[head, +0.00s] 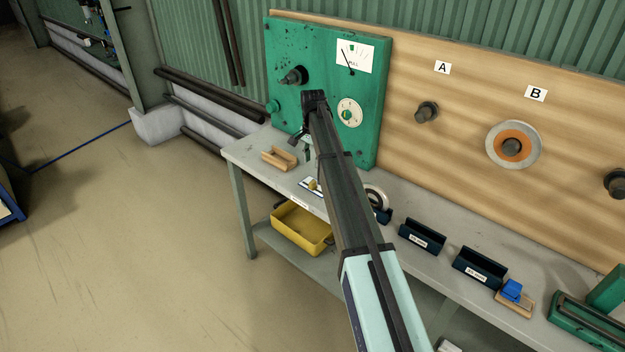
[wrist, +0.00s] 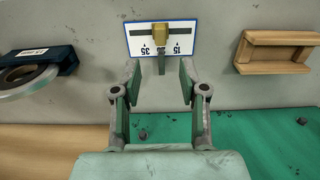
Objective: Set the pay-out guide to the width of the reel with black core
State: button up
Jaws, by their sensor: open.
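The pay-out guide, a white blue-edged scale plate (wrist: 136,46) with a brass-coloured slider (wrist: 160,34), lies on the bench. The slider stands between the 35 and 15 marks, over the middle number. The plate (head: 306,183) is partly hidden by my arm in the head view. My gripper (wrist: 160,80) is open and empty, its fingers either side of the slider's line, just short of the plate; it also shows in the head view (head: 303,147).
A reel with orange core (head: 513,145) hangs at B. A wooden cradle (head: 279,158) is left of the guide; empty dark holders (head: 422,236) stand right. A green panel (head: 330,85) rises behind. A yellow bin (head: 301,228) is below the bench.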

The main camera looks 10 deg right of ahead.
aim_at(313, 181)
notch_tip(313, 181, down, 10)
jog(key=shift+f+p, duration=0.1)
jog(key=shift+p, duration=0.9)
jog(key=shift+c, duration=0.4)
jog(key=shift+w, duration=0.1)
grip_shut()
